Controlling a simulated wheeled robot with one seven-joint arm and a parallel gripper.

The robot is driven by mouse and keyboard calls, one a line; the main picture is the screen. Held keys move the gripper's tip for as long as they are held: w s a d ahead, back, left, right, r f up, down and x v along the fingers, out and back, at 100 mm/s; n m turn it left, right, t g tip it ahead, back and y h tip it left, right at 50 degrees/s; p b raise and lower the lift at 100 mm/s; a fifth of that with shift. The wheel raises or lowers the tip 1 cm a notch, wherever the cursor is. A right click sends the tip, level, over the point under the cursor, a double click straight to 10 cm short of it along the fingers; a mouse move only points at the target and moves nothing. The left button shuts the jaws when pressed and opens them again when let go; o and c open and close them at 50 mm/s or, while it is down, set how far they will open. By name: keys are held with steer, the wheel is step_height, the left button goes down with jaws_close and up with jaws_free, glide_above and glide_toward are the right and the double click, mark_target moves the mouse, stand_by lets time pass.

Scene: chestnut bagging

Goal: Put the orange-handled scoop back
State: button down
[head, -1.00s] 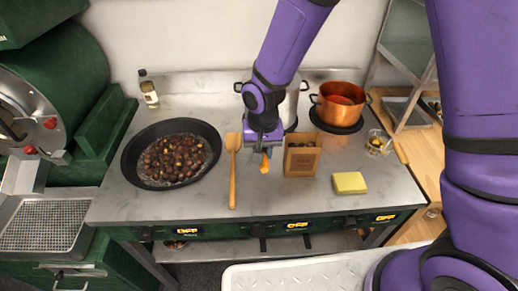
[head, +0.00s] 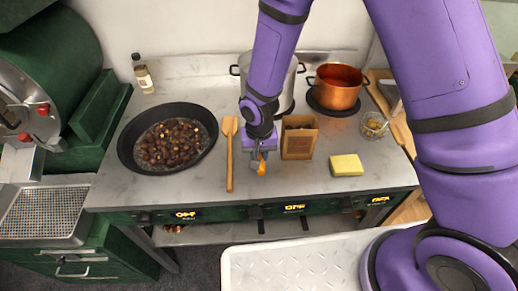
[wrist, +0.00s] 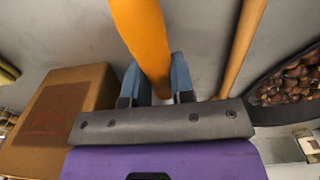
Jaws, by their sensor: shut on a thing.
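My gripper (head: 259,155) is shut on the orange-handled scoop (head: 262,168), just above the counter between the wooden spoon and the cardboard box. In the wrist view the orange handle (wrist: 142,35) runs between the two blue-grey fingertips (wrist: 158,85). The scoop's head is not visible in either view. I cannot tell whether the scoop touches the counter.
A wooden spoon (head: 229,160) lies left of my gripper. A black pan of chestnuts (head: 135,165) is farther left. The cardboard box (head: 299,145) stands close on the right, with a yellow sponge (head: 346,165) beyond it. A pot (head: 292,80) and a copper pot (head: 338,90) stand behind.

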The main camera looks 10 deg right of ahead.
steer(key=shift+f, duration=0.6)
stand_by(0.5)
steer(key=c, duration=0.9)
jaws_free()
steer(key=shift+r, duration=0.15)
